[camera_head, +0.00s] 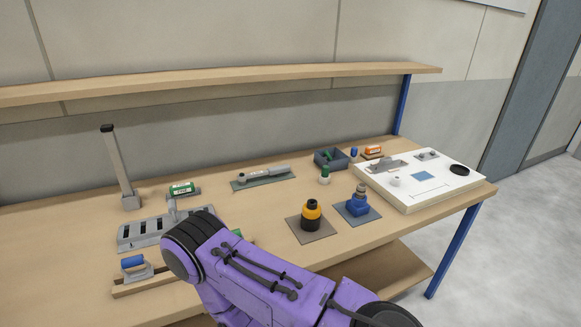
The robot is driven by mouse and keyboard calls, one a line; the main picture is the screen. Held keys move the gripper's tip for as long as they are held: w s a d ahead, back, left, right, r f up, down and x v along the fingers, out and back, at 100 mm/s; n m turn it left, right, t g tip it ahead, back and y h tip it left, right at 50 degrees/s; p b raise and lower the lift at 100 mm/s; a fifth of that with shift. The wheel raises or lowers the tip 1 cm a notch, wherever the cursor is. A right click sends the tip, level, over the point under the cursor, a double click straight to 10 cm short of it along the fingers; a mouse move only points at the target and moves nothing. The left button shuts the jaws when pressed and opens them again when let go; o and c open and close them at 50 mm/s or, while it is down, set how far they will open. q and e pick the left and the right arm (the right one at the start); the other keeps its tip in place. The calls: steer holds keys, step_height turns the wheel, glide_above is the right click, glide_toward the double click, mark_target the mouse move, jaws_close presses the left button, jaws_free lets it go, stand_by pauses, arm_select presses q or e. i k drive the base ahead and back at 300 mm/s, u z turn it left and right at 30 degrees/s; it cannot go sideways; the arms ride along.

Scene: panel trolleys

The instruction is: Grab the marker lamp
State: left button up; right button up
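No thing is clearly labelled as the marker lamp. A small upright piece with a green top and pale base (324,175) stands mid-table and may be it. A small blue upright piece (353,153) stands farther back, so I cannot tell for sure which is the lamp. One of my purple arms reaches in from the bottom and covers the front middle of the table. Its black rounded joint is near the grey slotted plate. Neither of my grippers shows.
A grey post (118,165) stands left. A shelf (230,82) runs above the back.

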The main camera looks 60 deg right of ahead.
mark_target(311, 215)
steer(key=z, duration=1.95)
